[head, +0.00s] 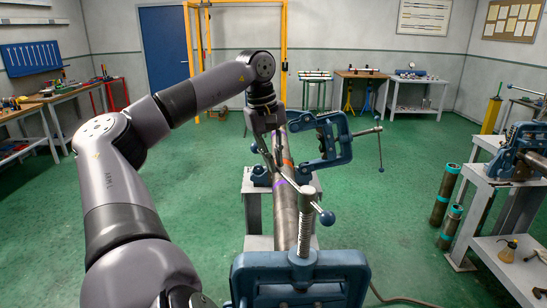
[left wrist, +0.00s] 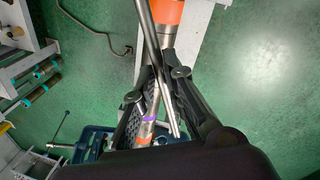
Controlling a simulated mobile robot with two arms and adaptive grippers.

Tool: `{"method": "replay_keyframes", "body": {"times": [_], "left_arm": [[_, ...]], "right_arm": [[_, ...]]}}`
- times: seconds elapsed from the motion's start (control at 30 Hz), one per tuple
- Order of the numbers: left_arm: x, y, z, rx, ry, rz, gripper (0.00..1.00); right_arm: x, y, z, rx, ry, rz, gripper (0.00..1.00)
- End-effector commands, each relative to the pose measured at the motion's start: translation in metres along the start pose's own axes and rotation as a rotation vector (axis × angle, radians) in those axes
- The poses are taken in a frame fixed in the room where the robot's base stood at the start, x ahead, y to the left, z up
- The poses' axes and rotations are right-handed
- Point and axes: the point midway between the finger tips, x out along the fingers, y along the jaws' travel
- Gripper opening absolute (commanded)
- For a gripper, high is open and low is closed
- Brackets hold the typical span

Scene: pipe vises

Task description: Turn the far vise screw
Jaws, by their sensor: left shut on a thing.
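The far vise (head: 338,150) is blue, and its yoke stands swung out to the right of the pipe. Its screw handle (head: 380,148), a thin bar with ball ends, is upright at the right and apart from my gripper. My left gripper (head: 267,150) is above the pipe, left of that yoke. It is shut on a thin metal bar (left wrist: 150,40); I cannot tell what the bar belongs to. The pipe (head: 285,220) has orange and purple bands and runs beneath. In the left wrist view the far vise (left wrist: 95,140) shows partly behind the gripper (left wrist: 165,95).
The near blue vise (head: 300,275) with its upright screw (head: 306,215) stands at the front. A grey bench (head: 490,190) with another vise (head: 520,150) is at the right, with banded pipes (head: 446,195) beside it. Green floor is free on the left.

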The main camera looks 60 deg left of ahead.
Motion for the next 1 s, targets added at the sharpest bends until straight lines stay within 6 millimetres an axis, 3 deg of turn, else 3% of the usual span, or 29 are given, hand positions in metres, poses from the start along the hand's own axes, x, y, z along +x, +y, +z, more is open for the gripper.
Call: {"method": "replay_keyframes", "body": {"times": [0.4, 0.43, 0.7, 1.0], "left_arm": [[-0.0067, 0.0026, -0.0031, 0.000, 0.012, 0.018, 0.00], [-0.0067, 0.0026, -0.0030, 0.000, 0.012, 0.018, 0.13], [-0.0034, 0.0015, -0.0015, 0.002, 0.005, 0.010, 0.31], [-0.0026, 0.0010, -0.0008, 0.003, 0.003, 0.006, 0.31]], "right_arm": [[-0.0011, 0.0011, -0.0004, 0.001, 0.000, 0.001, 0.40], [-0.0011, 0.0011, -0.0004, 0.001, 0.000, 0.001, 0.40], [-0.0007, 0.0010, -0.0005, 0.001, 0.000, 0.001, 0.40], [-0.0002, -0.0018, -0.0021, 0.002, 0.002, -0.002, 0.40]]}}
